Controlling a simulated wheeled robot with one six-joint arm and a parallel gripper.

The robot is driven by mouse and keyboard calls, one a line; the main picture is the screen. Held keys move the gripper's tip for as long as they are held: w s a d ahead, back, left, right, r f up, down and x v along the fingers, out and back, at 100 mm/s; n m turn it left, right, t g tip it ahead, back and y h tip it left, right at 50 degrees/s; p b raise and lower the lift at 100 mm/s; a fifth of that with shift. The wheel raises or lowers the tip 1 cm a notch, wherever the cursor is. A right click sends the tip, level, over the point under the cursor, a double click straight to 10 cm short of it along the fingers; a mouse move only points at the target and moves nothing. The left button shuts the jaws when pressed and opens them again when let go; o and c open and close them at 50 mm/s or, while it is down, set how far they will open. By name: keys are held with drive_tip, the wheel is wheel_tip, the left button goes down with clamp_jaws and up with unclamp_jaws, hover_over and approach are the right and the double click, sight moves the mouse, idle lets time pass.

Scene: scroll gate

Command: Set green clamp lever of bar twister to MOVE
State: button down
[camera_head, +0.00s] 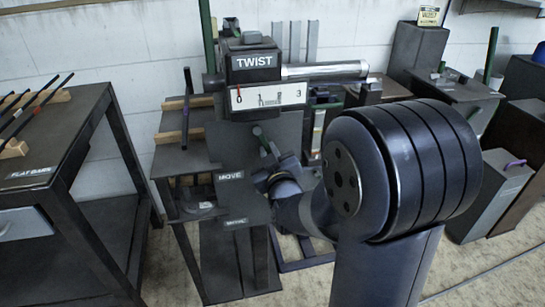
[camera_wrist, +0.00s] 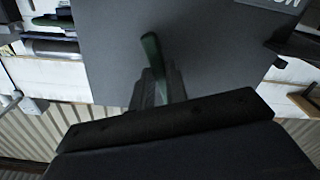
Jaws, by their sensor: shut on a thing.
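The bar twister is a dark machine with a TWIST label (camera_head: 254,62) on its head and a white scale plate (camera_head: 267,97) below it. A MOVE label (camera_head: 230,176) sits lower on its dark front panel, with a second label (camera_head: 235,222) beneath that is too small to read. The green clamp lever (camera_wrist: 150,50) stands up in front of a grey panel in the wrist view, tilted slightly left. My gripper (camera_wrist: 160,88) is shut on its lower part. In the head view my arm hides most of the gripper and the lever.
A dark table (camera_head: 42,165) with rods stands at left. A metal bar (camera_head: 325,70) juts right from the twister head. Grey boxes and cabinets (camera_head: 495,195) stand at right. Pale floor lies open at the lower right.

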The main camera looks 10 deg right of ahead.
drive_tip(key=a+m+b, duration=0.1)
drive_tip(key=b, duration=0.1)
drive_tip(key=a+f+m+b, duration=0.1)
drive_tip(key=m, duration=0.1)
drive_tip(key=shift+m+b, duration=0.3)
drive_tip(key=shift+b, duration=0.1)
drive_tip(key=a+m+b, duration=0.1)
drive_tip(key=m+b, duration=0.1)
drive_tip(key=shift+a+r+m, duration=0.1)
drive_tip(key=shift+a+m, duration=0.25)
drive_tip(key=shift+m, duration=0.05)
drive_tip(key=m+b, duration=0.1)
drive_tip(key=a+m+b, duration=0.1)
drive_tip(key=m, duration=0.1)
drive_tip(key=shift+a+r, duration=0.3)
drive_tip(key=shift+r, duration=0.05)
drive_tip(key=shift+a+r+m+b, duration=0.4)
drive_tip(key=shift+a+m, duration=0.1)
drive_tip(key=shift+m, duration=0.6)
drive_tip(key=c, duration=1.4)
unclamp_jaws()
